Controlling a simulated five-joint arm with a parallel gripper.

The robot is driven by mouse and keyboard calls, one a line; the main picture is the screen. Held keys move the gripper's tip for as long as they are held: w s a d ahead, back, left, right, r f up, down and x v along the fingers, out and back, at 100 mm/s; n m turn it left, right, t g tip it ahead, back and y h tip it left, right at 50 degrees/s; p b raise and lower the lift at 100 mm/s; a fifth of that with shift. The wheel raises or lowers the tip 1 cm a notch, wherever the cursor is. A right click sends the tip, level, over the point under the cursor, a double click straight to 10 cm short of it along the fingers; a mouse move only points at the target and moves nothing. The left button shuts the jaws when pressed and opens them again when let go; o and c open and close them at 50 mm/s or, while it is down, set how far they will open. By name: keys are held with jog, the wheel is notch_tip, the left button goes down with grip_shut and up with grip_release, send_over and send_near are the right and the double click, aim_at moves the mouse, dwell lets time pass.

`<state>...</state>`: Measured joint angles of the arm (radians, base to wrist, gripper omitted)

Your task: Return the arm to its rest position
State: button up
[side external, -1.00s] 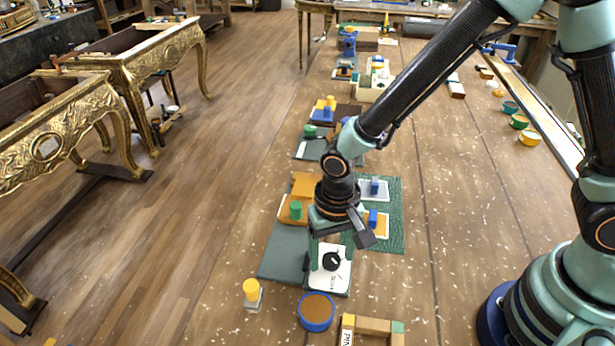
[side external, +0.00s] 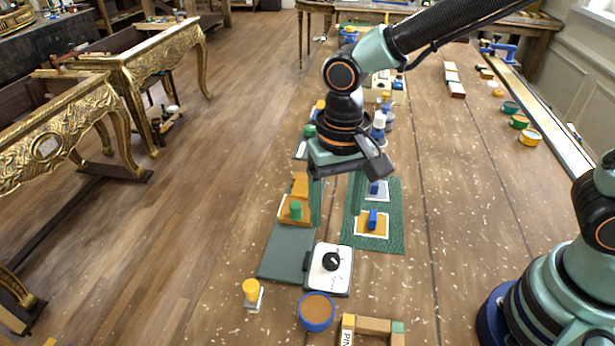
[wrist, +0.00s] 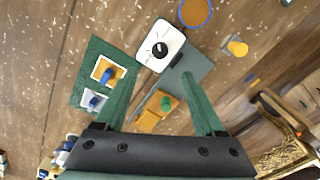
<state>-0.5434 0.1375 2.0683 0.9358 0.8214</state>
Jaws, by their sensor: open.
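My gripper (wrist: 160,105) is open and empty in the wrist view, its two green fingers spread apart. In the side view my gripper (side external: 338,176) hangs above the workbench, over the far end of the grey-green board. The white box with a black knob (side external: 331,262) sits on the bench nearer the camera, clear of my gripper. It also shows in the wrist view (wrist: 172,38), beyond the fingertips. The fingertips touch nothing that I can see.
A green mat (side external: 394,233) with two blue-handled blocks lies beside the board (side external: 278,258). A blue-rimmed round tin (side external: 316,312), a yellow-topped peg (side external: 251,290) and a wooden frame (side external: 372,325) stand in front. Several pots (side external: 529,137) line the right. The bench's right middle is clear.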

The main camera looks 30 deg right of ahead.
jog(key=s+d+r+n+t, duration=0.1)
jog(key=d+r+t, duration=0.1)
jog(key=d+r, duration=0.3)
jog(key=s+d+r+n+t, duration=0.1)
jog(key=d+r, duration=0.4)
jog(key=d, duration=0.8)
jog(key=n+t, duration=0.1)
jog(key=t, duration=0.1)
jog(key=shift+d+r+t, duration=0.2)
jog(key=shift+r+t, duration=0.1)
jog(key=shift+r, duration=0.1)
